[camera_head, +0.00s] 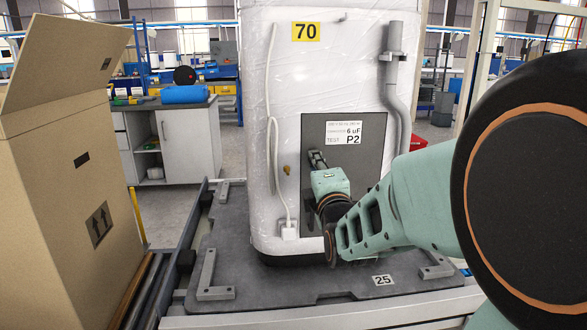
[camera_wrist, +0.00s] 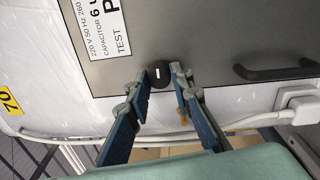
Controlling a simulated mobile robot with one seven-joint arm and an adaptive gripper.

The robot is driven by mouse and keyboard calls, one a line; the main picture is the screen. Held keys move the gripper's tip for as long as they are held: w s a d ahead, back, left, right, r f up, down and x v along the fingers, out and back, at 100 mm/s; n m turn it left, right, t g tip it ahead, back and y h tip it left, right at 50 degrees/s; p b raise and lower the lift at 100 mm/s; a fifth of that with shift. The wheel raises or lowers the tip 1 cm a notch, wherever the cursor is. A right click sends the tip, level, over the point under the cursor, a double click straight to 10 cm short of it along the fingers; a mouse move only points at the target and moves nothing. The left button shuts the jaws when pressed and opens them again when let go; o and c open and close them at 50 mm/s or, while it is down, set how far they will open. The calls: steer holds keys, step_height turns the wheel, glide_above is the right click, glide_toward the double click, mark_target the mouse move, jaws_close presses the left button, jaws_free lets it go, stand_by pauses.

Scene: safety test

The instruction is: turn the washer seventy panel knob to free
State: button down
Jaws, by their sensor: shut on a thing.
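The washer seventy (camera_head: 335,75) is a white, plastic-wrapped unit with a yellow "70" tag (camera_head: 306,32). Its grey panel (camera_head: 374,135) carries a white label reading "6 uF TEST P2" (camera_head: 343,132). In the wrist view the panel (camera_wrist: 210,45) holds a round black knob (camera_wrist: 160,73) with a small white mark. My gripper (camera_wrist: 161,77) has one finger on each side of the knob and is shut on it. In the head view my gripper (camera_head: 317,160) reaches the panel just below the label, and the knob is hidden there.
A black handle (camera_wrist: 275,70) and a white plug with cable (camera_wrist: 298,105) are close by on the washer. A grey hose (camera_head: 398,90) runs down its right side. An open cardboard box (camera_head: 65,170) stands at left. The washer stands on a dark pallet marked 25 (camera_head: 250,285).

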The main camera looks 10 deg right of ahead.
steer(key=shift+n, duration=0.3)
steer(key=c, duration=1.7)
jaws_free()
